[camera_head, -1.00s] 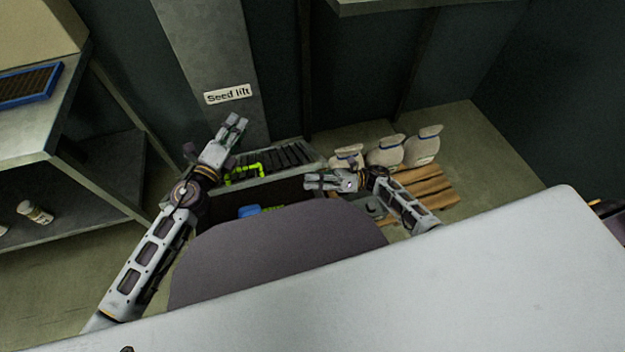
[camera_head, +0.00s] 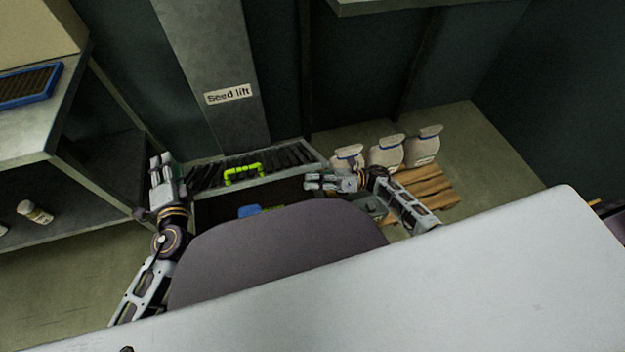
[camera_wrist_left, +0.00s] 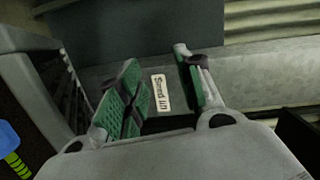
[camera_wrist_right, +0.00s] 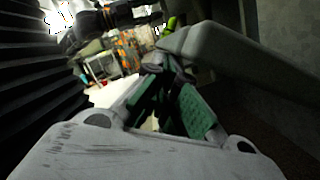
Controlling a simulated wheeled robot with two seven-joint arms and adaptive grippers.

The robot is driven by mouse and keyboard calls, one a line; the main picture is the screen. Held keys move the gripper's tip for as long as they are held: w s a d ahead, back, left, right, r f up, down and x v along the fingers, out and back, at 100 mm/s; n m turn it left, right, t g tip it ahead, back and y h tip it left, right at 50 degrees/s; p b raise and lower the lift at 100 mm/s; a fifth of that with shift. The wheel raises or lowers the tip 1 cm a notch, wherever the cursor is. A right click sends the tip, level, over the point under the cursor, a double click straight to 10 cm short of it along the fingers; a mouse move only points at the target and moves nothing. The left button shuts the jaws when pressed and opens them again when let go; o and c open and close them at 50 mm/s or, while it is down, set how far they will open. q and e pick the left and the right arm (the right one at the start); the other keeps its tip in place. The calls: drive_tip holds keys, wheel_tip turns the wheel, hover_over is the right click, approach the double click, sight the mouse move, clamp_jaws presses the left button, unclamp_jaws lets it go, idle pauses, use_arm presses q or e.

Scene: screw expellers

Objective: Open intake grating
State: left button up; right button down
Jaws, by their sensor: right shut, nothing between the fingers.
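The intake grating (camera_head: 285,158), a row of dark bars in a light metal frame, lies below the seed lift column. A bright yellow-green handle (camera_head: 243,174) sits on its bars. I cannot tell whether the grating is raised. A dark opening shows in front of it. My left gripper (camera_head: 161,163) is left of the grating, apart from the handle. Its fingers stand apart and empty in the left wrist view (camera_wrist_left: 155,65). My right gripper (camera_head: 310,182) is shut and empty at the grating's front right; its fingers meet in the right wrist view (camera_wrist_right: 163,68).
A blue object with a yellow-green part (camera_head: 249,211) is in the dark opening. Several sacks (camera_head: 386,150) stand on a wooden pallet (camera_head: 428,186) to the right. A metal shelf (camera_head: 95,172) stands left, close to my left arm. The seed lift column (camera_head: 215,65) rises behind.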

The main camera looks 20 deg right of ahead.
use_arm(q)
drive_tip(key=s+a+f+n+g+y, duration=0.2)
drive_tip(key=s+a+n+g+y, duration=0.15)
drive_tip(key=s+a, duration=0.2)
drive_tip(key=s+a+f+n+g+y, duration=0.2)
drive_tip(key=s+a+f+n+g, duration=0.1)
drive_tip(key=s+a+n, duration=0.3)
drive_tip(key=s+d+f+n+g+h, duration=0.2)
drive_tip(key=s+d+f+g+h, duration=0.3)
drive_tip(key=s+d+f, duration=0.35)
drive_tip(key=d+f+h, duration=0.1)
drive_tip(key=d+h, duration=0.1)
drive_tip(key=d, duration=0.3)
drive_tip(key=d+f+n+g+h, duration=0.1)
drive_tip(key=d+h, duration=0.2)
drive_tip(key=d, duration=0.3)
drive_tip(key=shift+s+d+f, duration=0.15)
drive_tip(key=shift+d+f, duration=0.1)
drive_tip(key=shift+f, duration=0.1)
drive_tip(key=shift+r+h, duration=0.1)
drive_tip(key=shift+h, duration=0.15)
